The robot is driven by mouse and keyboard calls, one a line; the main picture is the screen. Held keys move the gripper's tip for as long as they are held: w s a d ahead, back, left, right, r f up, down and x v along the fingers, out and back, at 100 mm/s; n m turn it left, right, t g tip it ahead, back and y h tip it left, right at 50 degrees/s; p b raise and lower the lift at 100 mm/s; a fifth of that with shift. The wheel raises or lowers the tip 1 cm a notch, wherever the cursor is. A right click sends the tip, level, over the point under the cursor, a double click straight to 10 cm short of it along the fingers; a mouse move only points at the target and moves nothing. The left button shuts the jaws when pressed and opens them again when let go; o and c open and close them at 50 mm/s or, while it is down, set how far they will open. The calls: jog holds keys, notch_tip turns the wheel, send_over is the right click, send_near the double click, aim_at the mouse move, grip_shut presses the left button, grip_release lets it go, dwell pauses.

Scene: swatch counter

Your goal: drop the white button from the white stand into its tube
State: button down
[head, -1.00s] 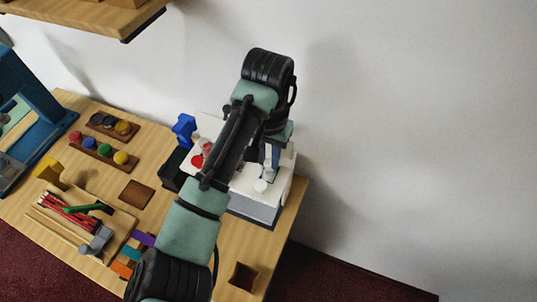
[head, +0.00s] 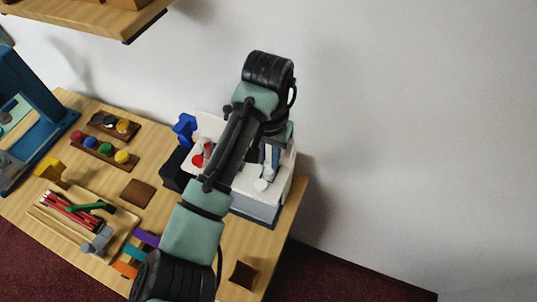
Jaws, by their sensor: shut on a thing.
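A white machine-like box (head: 240,203) with a grey lower front stands at the right end of the table. A round white stand (head: 262,185) is on its top near the front right. My gripper (head: 269,164) points down just behind this stand, close above the box top. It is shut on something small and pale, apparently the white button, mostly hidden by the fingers. A pale upright shape, perhaps the white tube, is right below the fingertips; I cannot tell whether they touch. A red stand (head: 197,160) is at the left of the box top, beside a clear tube (head: 208,149).
My arm crosses the middle of the box and hides part of its top. A blue object (head: 185,129) and a black block (head: 175,170) stand left of the box. Wooden racks with coloured knobs (head: 122,157), a tray of pencils (head: 62,232) and coloured swatches (head: 133,252) lie further left.

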jog(key=c, duration=0.7)
grip_release()
notch_tip(320, 180, up, 13)
jog(key=shift+p, duration=1)
